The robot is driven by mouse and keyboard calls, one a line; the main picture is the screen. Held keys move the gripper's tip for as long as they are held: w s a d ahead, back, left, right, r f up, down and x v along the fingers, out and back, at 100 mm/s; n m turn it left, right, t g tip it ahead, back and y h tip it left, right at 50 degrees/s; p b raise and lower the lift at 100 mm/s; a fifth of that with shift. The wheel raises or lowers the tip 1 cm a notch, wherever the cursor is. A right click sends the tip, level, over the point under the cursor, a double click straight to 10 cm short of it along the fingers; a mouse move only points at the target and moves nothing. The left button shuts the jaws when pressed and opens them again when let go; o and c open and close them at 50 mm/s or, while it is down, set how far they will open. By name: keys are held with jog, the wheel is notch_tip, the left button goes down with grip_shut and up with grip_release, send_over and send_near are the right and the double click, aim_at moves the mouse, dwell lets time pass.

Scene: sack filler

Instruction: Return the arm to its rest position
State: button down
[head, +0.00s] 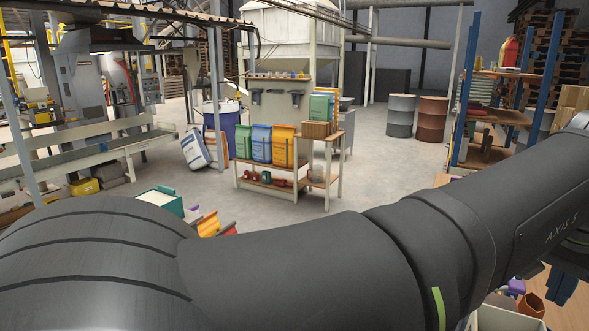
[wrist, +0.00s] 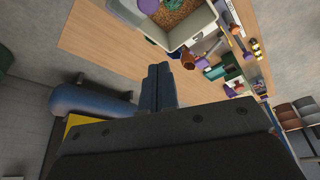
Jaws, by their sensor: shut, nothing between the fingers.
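My arm (head: 300,262) crosses the whole foreground of the head view, dark grey, bending up toward the right edge. My gripper (wrist: 158,68) shows in the wrist view with its two dark blue fingers together and nothing between them. It appears to be above or beside a wooden tabletop (wrist: 110,32), and the gap to it is hard to judge. A pale bin (wrist: 203,28) with brown grainy contents lies just beyond the fingertips in that view.
A blue rounded object (wrist: 85,100) is at left. In the head view, a bench (head: 326,172) holds sacks, a blue-posted rack (head: 465,85) stands right, and open floor (head: 385,185) lies between.

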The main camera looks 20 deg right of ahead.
jog(key=f, duration=0.5)
jog(key=a+f, duration=0.1)
jog(key=f, duration=0.1)
jog(key=shift+s+f, duration=0.15)
jog(key=w+d, duration=0.6)
jog(key=w, duration=0.1)
jog(key=shift+d+f, duration=0.1)
jog(key=shift+d, duration=0.2)
notch_tip(320, 180, up, 10)
jog(key=f, duration=0.1)
jog(key=a+r+n+g, duration=0.1)
jog(key=a+r+n, duration=0.1)
jog(key=a, duration=0.3)
jog(key=shift+s+a+r+n, duration=0.2)
jog(key=shift+a+r+n, duration=0.1)
jog(key=shift+r+n, duration=0.15)
